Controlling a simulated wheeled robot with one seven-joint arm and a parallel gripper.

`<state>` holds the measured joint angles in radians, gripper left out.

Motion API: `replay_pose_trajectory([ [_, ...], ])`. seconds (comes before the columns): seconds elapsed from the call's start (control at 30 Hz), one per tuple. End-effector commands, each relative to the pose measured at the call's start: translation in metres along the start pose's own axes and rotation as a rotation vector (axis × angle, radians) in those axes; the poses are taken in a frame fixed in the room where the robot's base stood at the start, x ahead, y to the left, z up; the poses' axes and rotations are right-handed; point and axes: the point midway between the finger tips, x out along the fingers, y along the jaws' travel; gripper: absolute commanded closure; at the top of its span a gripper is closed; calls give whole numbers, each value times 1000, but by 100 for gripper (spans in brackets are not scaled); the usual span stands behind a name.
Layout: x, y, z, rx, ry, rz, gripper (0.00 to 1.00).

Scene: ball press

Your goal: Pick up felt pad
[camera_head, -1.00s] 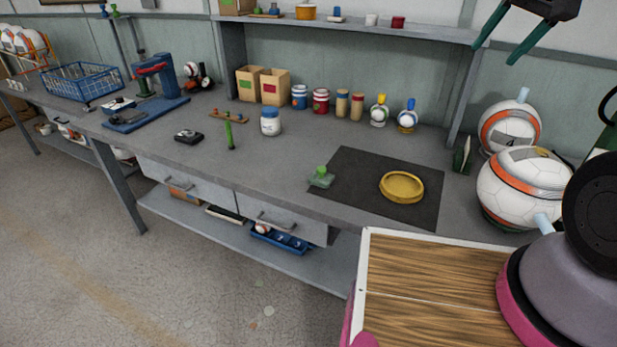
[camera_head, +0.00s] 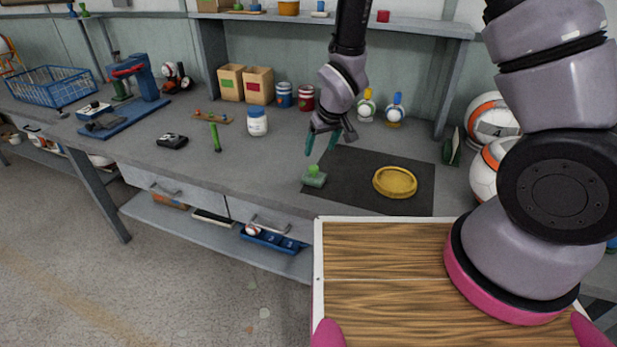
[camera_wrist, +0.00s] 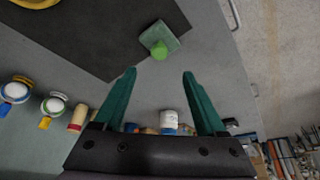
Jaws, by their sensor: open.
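The felt pad (camera_head: 315,180) is a small green block with a brighter green knob on top. It rests at the left edge of the dark mat (camera_head: 350,198) on the workbench. In the wrist view the felt pad (camera_wrist: 166,38) lies beyond my fingertips, near the mat's corner. My gripper (camera_head: 322,146) hangs above and slightly behind the pad, its green fingers pointing down. In the wrist view my gripper (camera_wrist: 160,78) has its fingers apart with nothing between them.
A round yellow dish (camera_head: 395,182) sits on the mat right of the pad. A white jar (camera_head: 257,123) and a green upright stick (camera_head: 215,138) stand to the left. Balls (camera_head: 492,120) stand at the right. The bench front left of the pad is clear.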

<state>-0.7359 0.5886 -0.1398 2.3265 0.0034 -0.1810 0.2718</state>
Motion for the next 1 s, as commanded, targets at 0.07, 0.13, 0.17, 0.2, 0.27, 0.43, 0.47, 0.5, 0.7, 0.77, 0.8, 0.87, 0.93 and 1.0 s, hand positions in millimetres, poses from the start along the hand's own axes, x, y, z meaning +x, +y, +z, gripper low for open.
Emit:
replay_pose_trajectory([
  [0.07,14,1,1,1,-3,1,26],
  [0.13,25,1,1,2,-3,1,26],
  [0.17,29,1,1,2,-3,1,26],
  [0.2,34,1,1,1,-3,1,26],
  [0.27,40,1,1,2,-3,1,26],
  [0.43,51,1,0,2,-2,0,26],
  [0.47,54,1,1,2,-2,1,26],
  [0.5,59,1,1,2,-3,1,26],
  [0.7,89,2,0,3,-2,1,26],
  [0.77,94,2,0,3,-2,1,26],
  [0.8,96,2,0,3,-2,1,26],
  [0.87,98,1,0,3,-1,1,26],
  [0.93,98,1,0,3,-1,0,26],
  [1.0,98,1,0,3,-1,0,26],
])
